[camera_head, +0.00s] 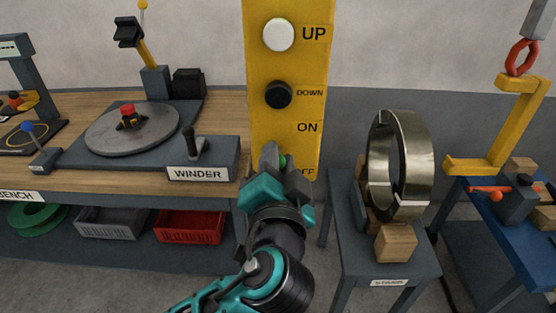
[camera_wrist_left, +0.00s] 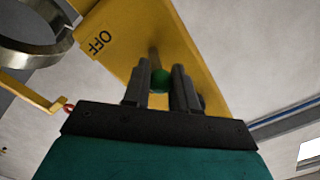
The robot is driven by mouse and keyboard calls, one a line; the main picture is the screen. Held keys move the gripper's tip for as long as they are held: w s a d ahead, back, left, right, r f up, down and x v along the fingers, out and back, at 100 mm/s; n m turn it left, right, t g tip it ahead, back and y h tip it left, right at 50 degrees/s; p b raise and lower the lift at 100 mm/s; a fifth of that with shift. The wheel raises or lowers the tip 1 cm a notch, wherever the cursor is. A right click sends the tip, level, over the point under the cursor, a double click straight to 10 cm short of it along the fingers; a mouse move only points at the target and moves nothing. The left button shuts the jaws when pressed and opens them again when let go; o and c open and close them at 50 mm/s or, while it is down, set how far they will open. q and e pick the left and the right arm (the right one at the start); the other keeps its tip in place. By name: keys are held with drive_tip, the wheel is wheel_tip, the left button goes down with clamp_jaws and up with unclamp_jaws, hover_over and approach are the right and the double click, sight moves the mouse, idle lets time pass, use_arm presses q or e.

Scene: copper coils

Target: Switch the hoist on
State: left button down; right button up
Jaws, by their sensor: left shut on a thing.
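The yellow hoist control box (camera_head: 290,60) hangs in the middle of the head view. It has a white UP button (camera_head: 278,35), a black DOWN button (camera_head: 278,94) and the labels ON and OFF lower down. My left gripper (camera_head: 275,160) is at the box's lower part, between the ON and OFF labels. The gripper hides most of the knob in the head view. My right gripper is not in view.
A workbench (camera_head: 215,105) with a winder (camera_head: 202,172) stands at the left. A metal ring coil (camera_head: 422,150) stands upright on a grey stand (camera_head: 343,185) at the right. A yellow hook (camera_head: 510,125) hangs by a blue table (camera_head: 490,235) farther right.

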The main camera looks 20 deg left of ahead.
use_arm(q)
drive_tip(key=shift+w+r+g+p, duration=0.1)
drive_tip(key=shift+r+g+p, duration=0.3)
drive_tip(key=shift+g+p, duration=0.15)
drive_tip(key=shift+g, duration=0.25)
drive_tip(key=shift+f, duration=0.1)
drive_tip(key=c, duration=0.9)
unclamp_jaws()
drive_tip(key=shift+w, duration=0.1)
